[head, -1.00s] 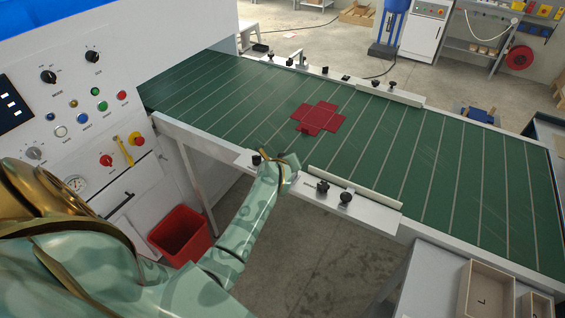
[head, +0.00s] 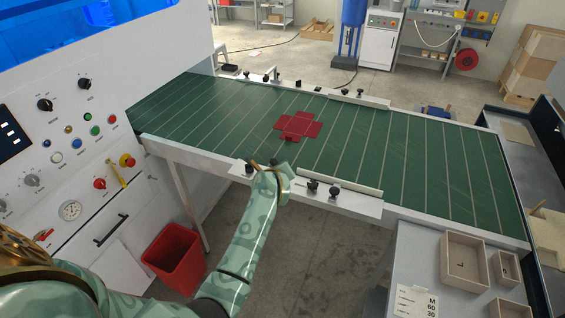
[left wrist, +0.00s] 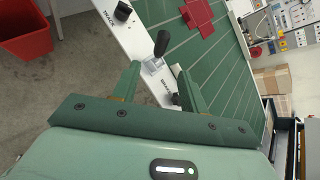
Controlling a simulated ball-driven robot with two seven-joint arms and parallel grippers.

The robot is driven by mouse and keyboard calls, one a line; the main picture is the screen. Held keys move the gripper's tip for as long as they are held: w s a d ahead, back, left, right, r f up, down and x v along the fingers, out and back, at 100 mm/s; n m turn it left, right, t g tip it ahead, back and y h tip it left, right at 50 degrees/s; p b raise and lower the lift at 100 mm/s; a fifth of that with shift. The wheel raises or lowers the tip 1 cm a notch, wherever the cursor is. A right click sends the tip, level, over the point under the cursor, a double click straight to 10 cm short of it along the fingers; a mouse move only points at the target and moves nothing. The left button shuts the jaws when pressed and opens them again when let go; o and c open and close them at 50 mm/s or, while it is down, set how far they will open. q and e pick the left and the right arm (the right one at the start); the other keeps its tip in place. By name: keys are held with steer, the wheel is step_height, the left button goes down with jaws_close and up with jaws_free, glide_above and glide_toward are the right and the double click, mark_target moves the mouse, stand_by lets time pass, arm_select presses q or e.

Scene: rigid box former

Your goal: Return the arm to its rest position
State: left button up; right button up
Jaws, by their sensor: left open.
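My left arm reaches up from the bottom left in the head view. Its gripper (head: 268,170) is at the near edge of the green belt (head: 400,165), by the near guide rail (head: 350,200). In the left wrist view the two green fingers of the gripper (left wrist: 157,68) stand apart. A small clear-and-white block with a black lever knob (left wrist: 161,43) on the rail shows between and just beyond them; I cannot tell whether they touch it. A red cross-shaped sheet (head: 298,125) lies flat on the belt, apart from the gripper. My right gripper is not in view.
A control panel (head: 70,150) with buttons and knobs stands on the left. A red bin (head: 176,258) is on the floor below the belt. Wooden trays (head: 465,262) sit on a grey table at the lower right. Black knobs (head: 334,191) stick up from the near rail.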

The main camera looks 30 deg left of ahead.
arm_select(q)
steer(key=s+d+f+n+t+h+b, duration=0.1)
steer(key=s+d+f+n+h, duration=0.15)
steer(key=f+n, duration=0.75)
steer(key=s+d+f+n+t+h+b, duration=0.15)
steer(key=s+d+f+n, duration=0.35)
steer(key=n, duration=0.8)
steer(key=s+d+f+n+h+b, duration=0.1)
steer(key=d+f+n+b, duration=0.15)
steer(key=f+n, duration=0.8)
steer(key=s+d+f+m+g+h+b, duration=0.15)
steer(key=s+f+m+g, duration=0.55)
steer(key=s+f, duration=0.85)
steer(key=s+a+f+m+g+b, duration=0.1)
steer(key=s+f+m, duration=0.1)
steer(key=s, duration=0.8)
steer(key=s+a+f+m+g+y+b, duration=0.1)
steer(key=s+f, duration=0.3)
steer(key=s, duration=0.5)
steer(key=s+a+f+m+g+b, duration=0.2)
steer(key=s+a+f+m, duration=0.1)
steer(key=s, duration=0.7)
steer(key=shift+s+f, duration=0.35)
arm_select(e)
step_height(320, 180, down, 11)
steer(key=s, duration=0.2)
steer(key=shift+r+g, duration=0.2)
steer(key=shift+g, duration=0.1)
